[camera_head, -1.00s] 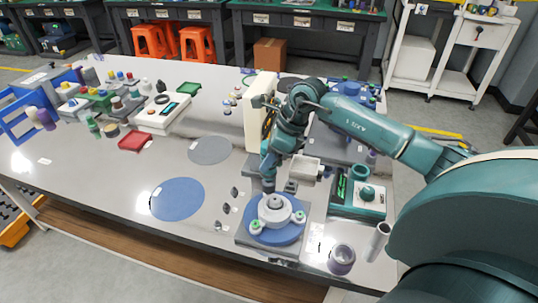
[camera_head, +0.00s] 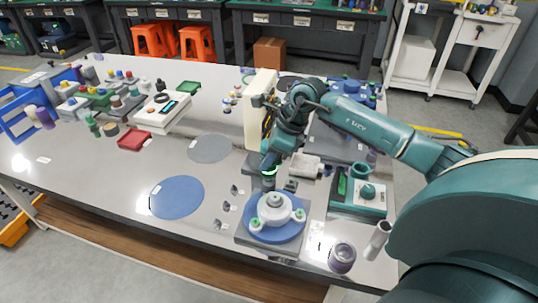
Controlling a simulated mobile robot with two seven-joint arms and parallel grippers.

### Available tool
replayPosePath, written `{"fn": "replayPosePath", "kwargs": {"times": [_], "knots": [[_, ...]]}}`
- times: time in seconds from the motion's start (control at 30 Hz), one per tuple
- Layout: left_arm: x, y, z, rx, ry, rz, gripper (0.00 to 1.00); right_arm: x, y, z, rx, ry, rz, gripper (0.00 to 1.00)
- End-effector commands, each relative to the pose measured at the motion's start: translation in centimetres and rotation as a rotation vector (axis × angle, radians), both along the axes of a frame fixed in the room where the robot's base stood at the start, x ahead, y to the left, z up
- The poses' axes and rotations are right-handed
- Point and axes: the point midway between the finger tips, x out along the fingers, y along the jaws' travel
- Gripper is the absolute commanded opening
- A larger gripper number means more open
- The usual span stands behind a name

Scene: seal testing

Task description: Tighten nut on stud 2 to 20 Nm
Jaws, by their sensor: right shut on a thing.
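A round light-grey flange part (camera_head: 275,208) sits on a blue disc (camera_head: 290,232) on a grey square plate near the table's front edge. Green nuts show on its front-left lug (camera_head: 256,223) and right lug (camera_head: 300,215). My right gripper (camera_head: 268,178) points down over the back-left side of the flange. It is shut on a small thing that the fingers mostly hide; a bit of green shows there. I cannot tell whether it touches the stud below. My left gripper is not in view.
A teal device with a dial (camera_head: 368,191) stands to the right. A purple-rimmed cup (camera_head: 342,258) and a grey cylinder (camera_head: 377,240) stand at front right.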

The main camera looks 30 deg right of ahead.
Motion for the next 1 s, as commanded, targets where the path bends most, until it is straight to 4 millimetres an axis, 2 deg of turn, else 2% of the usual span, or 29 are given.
{"fn": "replayPosePath", "kwargs": {"times": [0.43,1.0], "knots": [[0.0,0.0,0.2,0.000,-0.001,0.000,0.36,-0.1,0.1,0.2,0.000,0.004,0.001,0.04],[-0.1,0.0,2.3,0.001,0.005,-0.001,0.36,0.0,0.0,4.2,0.000,0.000,0.000,0.04]]}}
